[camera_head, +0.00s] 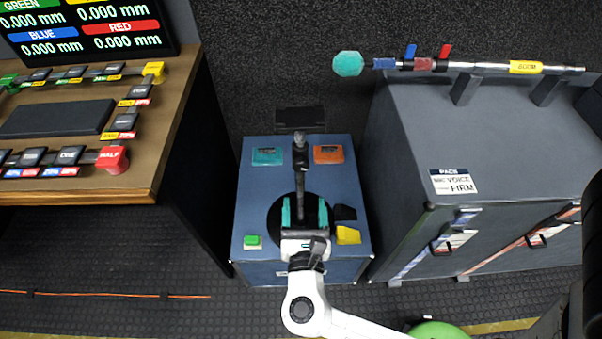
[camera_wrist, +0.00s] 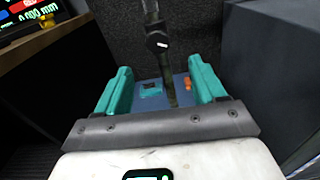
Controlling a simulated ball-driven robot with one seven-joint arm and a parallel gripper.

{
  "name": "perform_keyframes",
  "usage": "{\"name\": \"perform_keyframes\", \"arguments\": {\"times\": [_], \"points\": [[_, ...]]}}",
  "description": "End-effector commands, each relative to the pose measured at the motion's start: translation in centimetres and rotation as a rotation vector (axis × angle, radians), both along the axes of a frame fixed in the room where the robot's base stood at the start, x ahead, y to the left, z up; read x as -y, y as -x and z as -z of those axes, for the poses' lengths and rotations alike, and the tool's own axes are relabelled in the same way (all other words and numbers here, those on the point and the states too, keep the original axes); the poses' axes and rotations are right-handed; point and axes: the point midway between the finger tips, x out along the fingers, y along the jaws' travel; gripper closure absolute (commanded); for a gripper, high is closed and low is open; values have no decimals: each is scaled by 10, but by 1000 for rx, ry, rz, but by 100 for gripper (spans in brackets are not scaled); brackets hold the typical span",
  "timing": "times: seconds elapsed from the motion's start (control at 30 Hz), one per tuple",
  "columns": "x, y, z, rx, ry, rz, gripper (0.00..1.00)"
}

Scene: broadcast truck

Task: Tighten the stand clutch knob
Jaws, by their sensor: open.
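The stand (camera_head: 300,182) rises from a dark round base on a blue cabinet top (camera_head: 345,185) in the head view. In the wrist view, a round black knob with a white mark (camera_wrist: 157,42) sits on the stand's upright (camera_wrist: 152,12). In the head view the dark clutch area (camera_head: 300,157) is near the stand's top, and the knob's face is not clear. My gripper (camera_head: 304,208) has teal fingers and is open and empty. In the wrist view its fingers (camera_wrist: 160,72) are wide apart, with the knob beyond their tips and roughly centred between them.
On the blue top lie a teal box (camera_head: 267,156), an orange box (camera_head: 328,154), a green block (camera_head: 252,241) and a yellow block (camera_head: 348,235). A wooden desk (camera_head: 160,115) stands left. A grey case (camera_head: 480,120) with a boom pole (camera_head: 490,67) stands right.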

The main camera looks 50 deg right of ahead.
Motion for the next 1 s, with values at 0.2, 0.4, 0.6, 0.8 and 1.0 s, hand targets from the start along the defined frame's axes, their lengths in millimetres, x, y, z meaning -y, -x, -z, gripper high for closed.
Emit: {"name": "perform_keyframes", "arguments": {"times": [0.2,0.4,0.6,0.8,1.0], "points": [[8,-11,-1,-16,33,-15,30],[36,-33,-1,-14,30,-13,30],[63,-53,-1,-13,28,-12,30],[78,-65,0,-13,28,-13,30],[82,-68,0,-14,28,-14,30]]}}
